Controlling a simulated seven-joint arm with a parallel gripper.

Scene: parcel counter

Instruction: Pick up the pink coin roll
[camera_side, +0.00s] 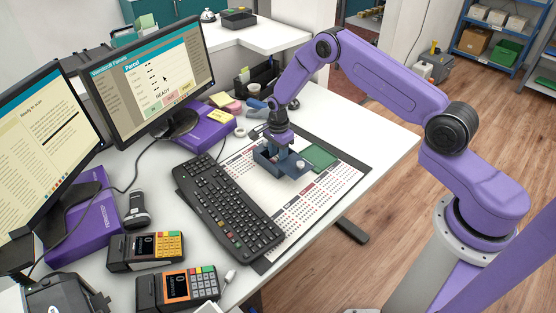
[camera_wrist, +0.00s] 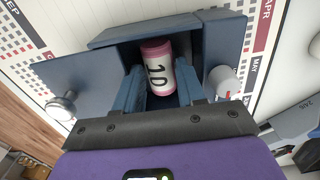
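The pink coin roll (camera_wrist: 158,68), with a white band marked "10", lies inside a blue-grey open box (camera_wrist: 168,29) in the wrist view. My gripper (camera_wrist: 161,77) reaches down into the box with one blue finger on each side of the roll. The fingers are close to the roll's sides; I cannot tell whether they touch it. In the side view my gripper (camera_side: 277,151) is down at the box (camera_side: 293,168), and the roll is hidden there.
The box has side plates with pale knobs (camera_wrist: 61,106), (camera_wrist: 222,82). It stands on a calendar desk mat (camera_side: 322,193). A black keyboard (camera_side: 229,207) lies left of it, and a green pad (camera_side: 320,157) is on the right. Two card terminals (camera_side: 146,250), (camera_side: 191,287) stand in front.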

